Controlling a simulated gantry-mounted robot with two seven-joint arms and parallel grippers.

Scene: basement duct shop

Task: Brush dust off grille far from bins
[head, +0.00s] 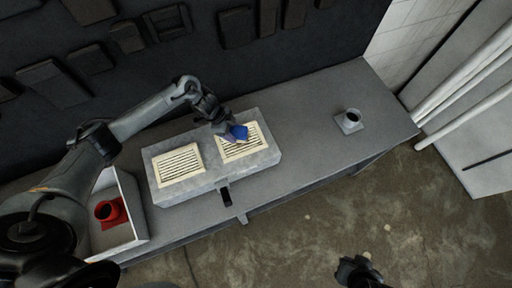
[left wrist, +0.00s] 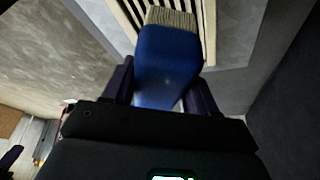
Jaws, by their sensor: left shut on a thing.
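Two cream slatted grilles lie on a grey block (head: 217,176) on the bench: a left grille (head: 179,165) and a right grille (head: 256,146), the right one farther from the white bin. My left gripper (head: 229,128) is shut on a blue brush (head: 239,132) over the right grille. In the left wrist view the blue brush (left wrist: 165,65) points away from the fingers, its tan bristles (left wrist: 172,18) over the slats of the grille (left wrist: 128,18). I cannot tell whether the bristles touch the slats. No dust can be made out. My right gripper (head: 360,270) is dark and empty-looking beyond the bench's front edge.
A white bin (head: 133,205) at the bench's left end holds a red collar-like part (head: 109,211). A grey collar-like part (head: 349,121) stands on the right of the bench (head: 310,110), with clear room around it. A dark wall with hanging tools runs behind.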

